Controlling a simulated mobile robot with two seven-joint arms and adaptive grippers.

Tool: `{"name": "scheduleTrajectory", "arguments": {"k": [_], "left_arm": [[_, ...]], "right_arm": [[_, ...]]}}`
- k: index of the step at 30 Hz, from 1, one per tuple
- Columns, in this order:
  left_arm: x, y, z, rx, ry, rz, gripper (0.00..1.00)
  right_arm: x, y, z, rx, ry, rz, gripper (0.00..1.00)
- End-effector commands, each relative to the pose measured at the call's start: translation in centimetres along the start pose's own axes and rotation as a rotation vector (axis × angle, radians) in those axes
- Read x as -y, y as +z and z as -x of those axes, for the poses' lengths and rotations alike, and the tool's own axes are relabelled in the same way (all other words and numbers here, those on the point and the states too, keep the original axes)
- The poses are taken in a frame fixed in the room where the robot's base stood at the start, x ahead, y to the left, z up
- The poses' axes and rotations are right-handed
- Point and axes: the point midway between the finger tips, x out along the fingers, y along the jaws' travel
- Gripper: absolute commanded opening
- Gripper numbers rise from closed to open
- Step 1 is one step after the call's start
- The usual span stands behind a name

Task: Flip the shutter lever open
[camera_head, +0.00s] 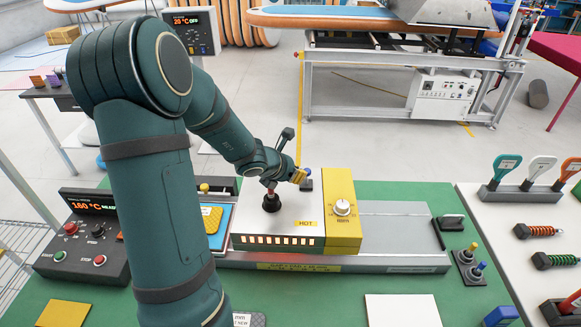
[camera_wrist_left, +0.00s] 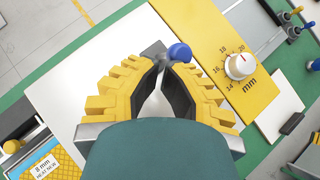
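The shutter lever, as far as I can tell, is the small lever with a blue knob (camera_head: 308,171) on top of the white hot unit (camera_head: 285,212). In the left wrist view the blue knob (camera_wrist_left: 180,52) sits just beyond the fingertips, beside a dark grey bracket (camera_wrist_left: 153,49). My left gripper (camera_head: 299,177) is low over the unit's top, right by the knob. Its yellow fingers (camera_wrist_left: 168,66) come together at the tips, with a narrow gap; whether they touch the lever's stem is hidden. My right gripper is not in view.
A yellow block with a white dial (camera_head: 342,207) adjoins the unit on the right. A control box (camera_head: 85,240) with buttons stands left. A grey rail (camera_head: 395,240) runs right, near small toggle switches (camera_head: 470,262). A white sheet (camera_head: 402,311) lies in front.

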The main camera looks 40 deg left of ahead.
Motion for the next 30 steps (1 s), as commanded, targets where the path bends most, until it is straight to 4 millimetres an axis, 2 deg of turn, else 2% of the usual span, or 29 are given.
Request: {"name": "scheduleTrajectory", "arguments": {"k": [7,30], "left_arm": [[0.75,0.4,-0.03,-0.021,-0.012,0.013,0.0],[-0.01,1.11,-0.4,-0.021,-0.012,0.013,0.0]], "right_arm": [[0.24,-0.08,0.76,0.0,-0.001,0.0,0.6],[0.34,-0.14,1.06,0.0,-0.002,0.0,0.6]]}}
